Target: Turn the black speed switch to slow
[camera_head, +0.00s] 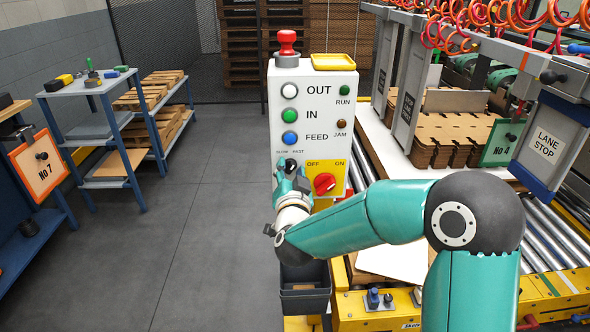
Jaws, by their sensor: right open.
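The black speed switch (291,164) is on the lower left of the white control panel (279,107), under small SLOW and FAST labels. Its exact pointing is too small to tell. My right gripper (291,175) is open at the switch, just below and in front of it. Its fingers hide the lower part of the switch, and I cannot tell if they touch it. My left gripper is not in view.
A red OFF/ON rotary switch (325,183) on a yellow plate is close at the right. White, green and blue buttons are above, with a red knob (287,42) on top. A dark bin (304,290) hangs below. Open floor lies to the left.

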